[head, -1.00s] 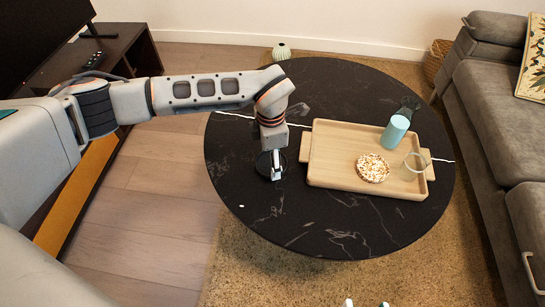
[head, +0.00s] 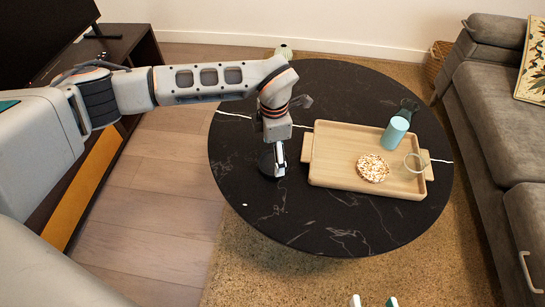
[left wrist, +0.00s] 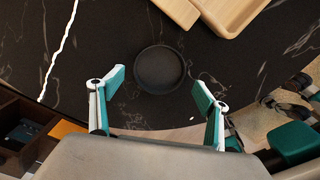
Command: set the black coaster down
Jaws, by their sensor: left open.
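The black coaster (head: 266,164) is a dark round disc on the black marbled table (head: 300,225), near its left side. It blends into the tabletop. In the left wrist view the coaster (left wrist: 159,70) lies flat, beyond and between the spread fingertips, with neither finger visibly touching it. My left gripper (head: 279,160) points down over the coaster and hides part of it; in the left wrist view it (left wrist: 160,84) is open and empty. Only the separated fingertips of my right gripper (head: 373,301) show at the bottom edge of the head view.
The table's front and left surface is bare. A grey sofa (head: 490,110) stands at the right.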

